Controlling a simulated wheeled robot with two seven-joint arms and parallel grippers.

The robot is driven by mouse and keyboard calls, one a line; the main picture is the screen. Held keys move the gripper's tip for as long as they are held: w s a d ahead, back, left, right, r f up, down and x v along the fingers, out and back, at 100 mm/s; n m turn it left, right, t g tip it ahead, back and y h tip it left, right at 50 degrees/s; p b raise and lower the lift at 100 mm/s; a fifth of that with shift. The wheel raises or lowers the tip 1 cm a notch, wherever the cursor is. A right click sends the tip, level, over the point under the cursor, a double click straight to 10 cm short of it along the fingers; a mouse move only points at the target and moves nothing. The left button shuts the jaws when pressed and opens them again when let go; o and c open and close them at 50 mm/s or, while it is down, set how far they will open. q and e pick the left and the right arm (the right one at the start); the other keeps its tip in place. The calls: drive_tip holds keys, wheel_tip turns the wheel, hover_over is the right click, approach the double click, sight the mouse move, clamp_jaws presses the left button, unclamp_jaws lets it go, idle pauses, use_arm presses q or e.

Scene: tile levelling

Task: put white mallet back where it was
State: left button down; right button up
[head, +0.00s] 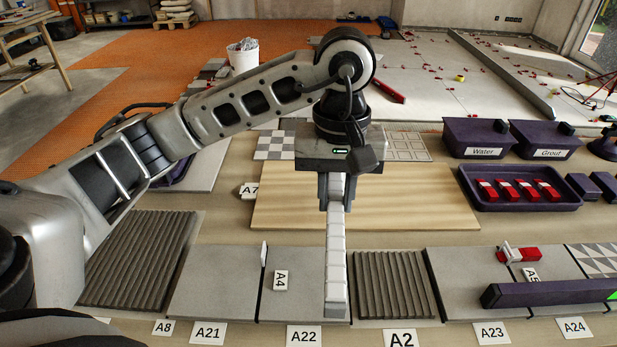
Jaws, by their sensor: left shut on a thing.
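My left gripper (337,203) is shut on a long, pale, ribbed object, which I take for the white mallet (336,255). It hangs nearly upright below the fingers, its lower end over the right edge of the grey tile (303,298) behind label A22. I cannot tell whether that end touches the tile. The upper part of the mallet is hidden between the fingers. Behind the gripper lies a pale wooden board (420,205). My right gripper is not in view.
A ribbed dark tile (395,285) lies just right of the mallet. A purple level (550,293) lies across tiles at the right. A purple tray (520,204) with red pieces and the Water (478,137) and Grout (548,138) bins stand behind. The board is mostly clear.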

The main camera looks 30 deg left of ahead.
use_arm(q)
drive_tip(key=shift+n, duration=0.3)
drive_tip(key=w+a+f, duration=0.2)
drive_tip(key=a+f, duration=0.1)
drive_tip(key=w+a+f, duration=0.3)
drive_tip(key=a+f, duration=0.1)
drive_tip(key=w+a+f, duration=0.3)
drive_tip(key=a+f, duration=0.1)
drive_tip(key=shift+a+f+p, duration=0.15)
drive_tip(key=shift+f+p, duration=0.05)
drive_tip(key=shift+p, duration=0.15)
drive_tip(key=shift+f, duration=0.45)
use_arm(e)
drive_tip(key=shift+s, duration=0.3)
